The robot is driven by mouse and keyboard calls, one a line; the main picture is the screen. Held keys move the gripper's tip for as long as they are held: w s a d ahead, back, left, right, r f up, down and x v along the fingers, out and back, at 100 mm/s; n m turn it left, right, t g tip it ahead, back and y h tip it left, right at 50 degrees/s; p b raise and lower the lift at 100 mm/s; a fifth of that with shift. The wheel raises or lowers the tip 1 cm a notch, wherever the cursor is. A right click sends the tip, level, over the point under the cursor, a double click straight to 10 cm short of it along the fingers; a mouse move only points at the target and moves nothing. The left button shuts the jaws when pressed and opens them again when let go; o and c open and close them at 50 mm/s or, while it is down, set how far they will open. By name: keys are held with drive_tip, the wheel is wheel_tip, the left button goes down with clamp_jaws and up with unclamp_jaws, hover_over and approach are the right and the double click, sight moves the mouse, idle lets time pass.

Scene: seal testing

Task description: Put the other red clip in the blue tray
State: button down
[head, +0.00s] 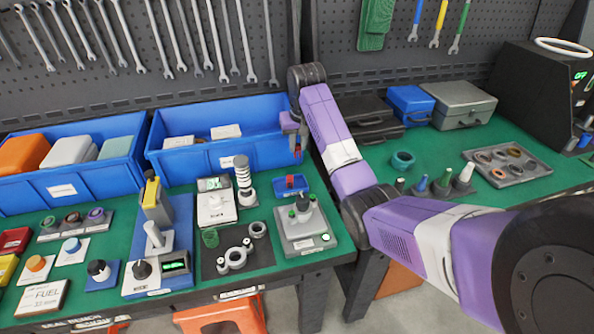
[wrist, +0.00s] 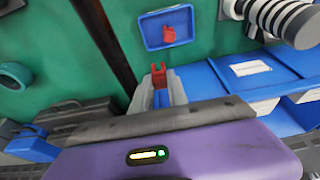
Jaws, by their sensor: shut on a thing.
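The small blue tray (head: 303,192) lies on the green table, and it also shows in the wrist view (wrist: 148,42). One red clip (wrist: 168,34) lies inside the tray. My gripper (wrist: 159,87) is shut on another red clip (wrist: 158,71). In the head view my gripper (head: 297,143) points down above the table, behind the tray, and the held clip (head: 298,155) is small there. In the wrist view the held clip appears just short of the tray and apart from it.
A large blue bin (head: 180,171) with white labels stands left of my gripper. A black-and-white striped post (head: 242,180) rises left of the tray. A grey device with green knobs (head: 304,225) stands in front of the tray. A teal ring (head: 402,160) lies to the right.

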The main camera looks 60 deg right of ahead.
wheel_tip(320, 180, down, 6)
drive_tip(key=shift+f, duration=0.15)
drive_tip(key=shift+s+a+f, duration=0.1)
drive_tip(key=shift+a+f, duration=0.05)
drive_tip(key=shift+f, duration=2.15)
drive_tip(key=c, duration=1.6)
unclamp_jaws()
drive_tip(key=shift+f, duration=0.1)
drive_tip(key=shift+r, duration=0.6)
drive_tip(key=v, duration=1.1)
drive_tip(key=shift+r, duration=0.25)
